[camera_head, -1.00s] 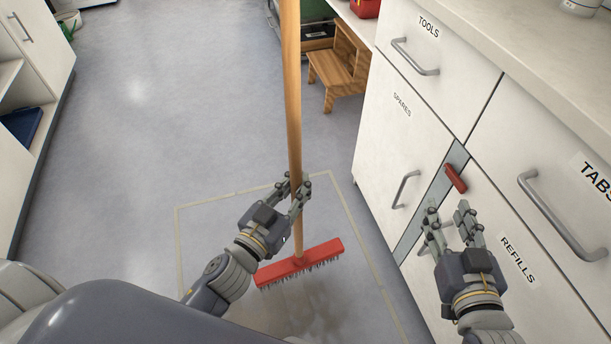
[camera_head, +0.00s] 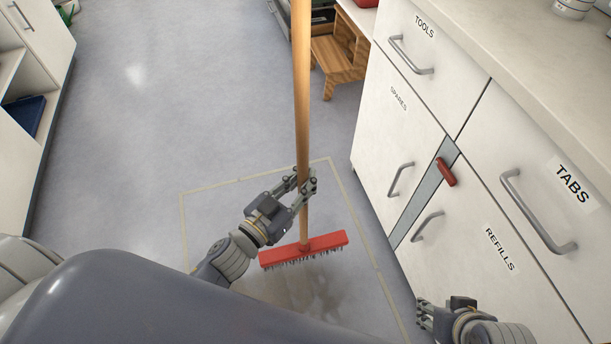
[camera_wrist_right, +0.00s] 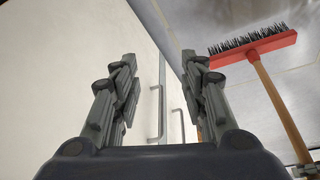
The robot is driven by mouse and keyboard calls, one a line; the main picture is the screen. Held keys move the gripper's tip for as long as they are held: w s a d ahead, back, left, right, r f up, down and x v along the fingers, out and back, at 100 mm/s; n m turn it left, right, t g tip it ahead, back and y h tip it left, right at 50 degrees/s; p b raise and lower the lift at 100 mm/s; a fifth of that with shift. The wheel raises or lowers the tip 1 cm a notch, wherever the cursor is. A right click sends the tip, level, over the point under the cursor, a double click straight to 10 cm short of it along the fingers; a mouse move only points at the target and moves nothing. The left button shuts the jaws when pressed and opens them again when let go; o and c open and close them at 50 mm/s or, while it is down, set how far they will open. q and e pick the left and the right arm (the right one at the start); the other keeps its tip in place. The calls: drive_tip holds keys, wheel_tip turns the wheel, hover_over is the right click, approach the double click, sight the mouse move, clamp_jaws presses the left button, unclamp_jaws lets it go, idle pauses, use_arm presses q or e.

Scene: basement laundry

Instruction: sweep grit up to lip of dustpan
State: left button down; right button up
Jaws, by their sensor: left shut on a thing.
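A broom has a long wooden handle (camera_head: 302,100) and a red head (camera_head: 303,250) with dark bristles facing the floor. My left gripper (camera_head: 306,184) is shut on the handle a little above the head, and the handle stands nearly upright. The broom head also shows at the upper right of the right wrist view (camera_wrist_right: 252,48). My right gripper (camera_head: 424,316) is low by the drawers; in its wrist view its fingers (camera_wrist_right: 158,80) are apart with nothing between them. A dark patch lies on the floor below the bristles; I cannot tell grit from shadow. I cannot identify a dustpan.
Pale lines (camera_head: 183,225) mark a square on the floor around the broom head. White drawers (camera_head: 480,215) with metal handles line the right side; a red grip (camera_head: 446,172) sits on a grey strip. A wooden step stool (camera_head: 338,60) stands behind. The floor at left is clear.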

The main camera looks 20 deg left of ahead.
drive_tip(key=w+a+r+t+y+b, duration=0.1)
drive_tip(key=w+a+r+t+b, duration=0.25)
drive_tip(key=w+t, duration=0.45)
drive_tip(key=w+a+r+t+y+b, duration=0.1)
drive_tip(key=w+a+r+t+y, duration=0.1)
drive_tip(key=w+r, duration=0.6)
drive_tip(key=shift+w+a+r+n+t+y, duration=0.15)
drive_tip(key=shift+a+r+n+t+y, duration=0.3)
drive_tip(key=shift+r+t, duration=1.35)
drive_tip(key=shift+a+r+g, duration=0.1)
drive_tip(key=shift+r+g, duration=0.3)
